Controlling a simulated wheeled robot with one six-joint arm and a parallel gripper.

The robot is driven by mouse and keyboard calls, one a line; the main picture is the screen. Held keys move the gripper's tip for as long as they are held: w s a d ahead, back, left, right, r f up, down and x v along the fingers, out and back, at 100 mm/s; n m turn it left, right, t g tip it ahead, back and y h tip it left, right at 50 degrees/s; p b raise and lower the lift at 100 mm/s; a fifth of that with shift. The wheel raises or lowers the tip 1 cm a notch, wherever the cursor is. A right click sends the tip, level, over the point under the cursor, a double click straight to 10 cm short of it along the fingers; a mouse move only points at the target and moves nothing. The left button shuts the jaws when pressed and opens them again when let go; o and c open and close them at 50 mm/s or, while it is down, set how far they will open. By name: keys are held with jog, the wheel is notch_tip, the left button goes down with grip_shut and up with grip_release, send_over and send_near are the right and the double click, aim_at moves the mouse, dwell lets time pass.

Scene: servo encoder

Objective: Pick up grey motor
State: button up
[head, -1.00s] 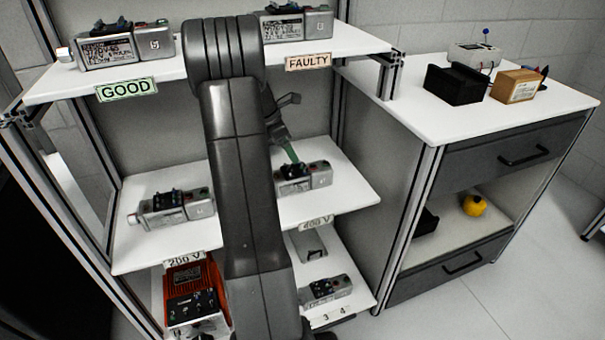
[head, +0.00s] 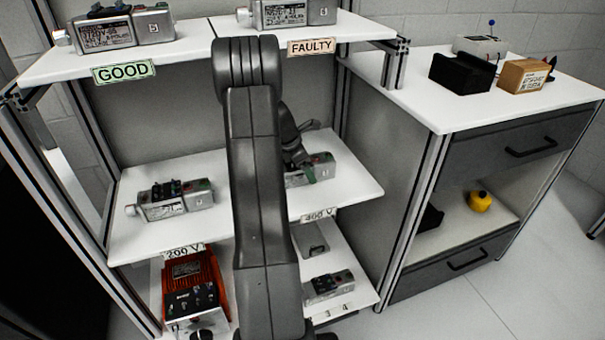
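Several grey motors are in view. One motor (head: 325,168) lies on the right side of the middle shelf, above the 400 V label, and my arm hides its left part. My gripper (head: 308,176) is at this motor, its fingertips over or against its top. I cannot tell whether they touch it or how far apart they are. Another grey motor (head: 172,200) lies on the left of the middle shelf. One more (head: 328,286) is on the lower right shelf. Two others stand on the top shelf, above the GOOD (head: 124,72) and FAULTY (head: 310,47) labels.
A red unit (head: 194,283) stands on the lower left shelf, below the 200 V label. To the right is a cabinet with a white top (head: 440,110) bearing a black block (head: 462,75) and a brown box (head: 522,76). A yellow object (head: 479,201) sits inside it.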

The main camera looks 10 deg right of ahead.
jog(key=c, duration=1.4)
jog(key=shift+w+r, duration=0.1)
jog(key=shift+r, duration=0.1)
jog(key=shift+c, duration=0.3)
